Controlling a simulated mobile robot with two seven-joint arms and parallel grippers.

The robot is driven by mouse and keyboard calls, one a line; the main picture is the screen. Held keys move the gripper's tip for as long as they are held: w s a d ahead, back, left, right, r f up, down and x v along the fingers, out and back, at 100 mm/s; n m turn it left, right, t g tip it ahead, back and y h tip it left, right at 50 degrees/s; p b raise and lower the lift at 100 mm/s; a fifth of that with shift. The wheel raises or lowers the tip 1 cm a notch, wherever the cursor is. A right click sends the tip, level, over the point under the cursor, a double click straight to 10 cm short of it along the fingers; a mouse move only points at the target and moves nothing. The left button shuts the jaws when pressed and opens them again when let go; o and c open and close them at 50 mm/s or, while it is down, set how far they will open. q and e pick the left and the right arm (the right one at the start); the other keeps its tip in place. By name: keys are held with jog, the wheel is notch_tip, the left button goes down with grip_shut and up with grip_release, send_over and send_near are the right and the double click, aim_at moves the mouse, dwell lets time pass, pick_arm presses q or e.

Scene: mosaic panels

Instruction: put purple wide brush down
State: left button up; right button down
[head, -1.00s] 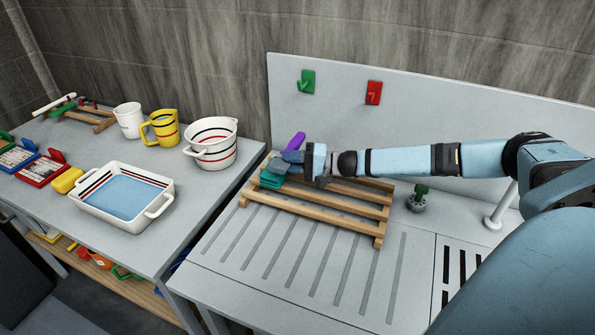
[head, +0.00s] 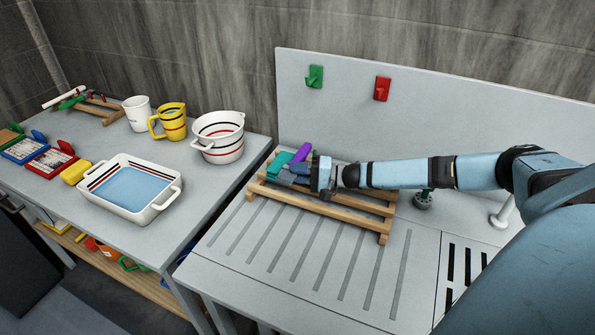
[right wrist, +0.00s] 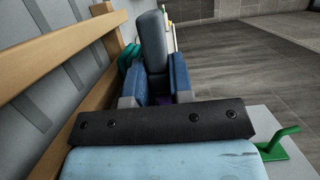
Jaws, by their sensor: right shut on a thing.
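The purple brush (head: 302,152) shows as a purple handle beside my right gripper (head: 291,174), over the wooden slatted rack (head: 381,226). My right gripper is shut on the brush, low at the rack's far left end. In the right wrist view a bit of purple (right wrist: 160,100) shows between the blue fingers, and a grey block stands between them; I cannot tell what it is. A teal piece (head: 279,162) lies just left of the gripper; whether it belongs to the brush is unclear. The fingers hide where the brush meets the rack. My left gripper is out of view.
A back panel carries a green hook (head: 315,76) and a red hook (head: 382,88). A dark green fixture (head: 423,199) stands right of the rack. The left table holds a white basin (head: 150,209), a white pot (head: 219,152) and a yellow jug (head: 171,130). The grooved counter in front is clear.

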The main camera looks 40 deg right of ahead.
jog(key=shift+f, duration=0.2)
jog(key=c, duration=1)
grip_release()
jog(key=shift+r, duration=0.1)
jog(key=shift+r, duration=0.25)
jog(key=p+v, duration=0.1)
jog(key=v, duration=0.3)
jog(key=p+v, duration=0.1)
jog(key=v, duration=0.3)
jog(key=p+v, duration=0.1)
jog(key=v, duration=0.3)
jog(key=shift+r, duration=0.35)
jog(key=o, duration=1)
notch_tip(320, 180, up, 20)
jog(key=shift+b, duration=0.45)
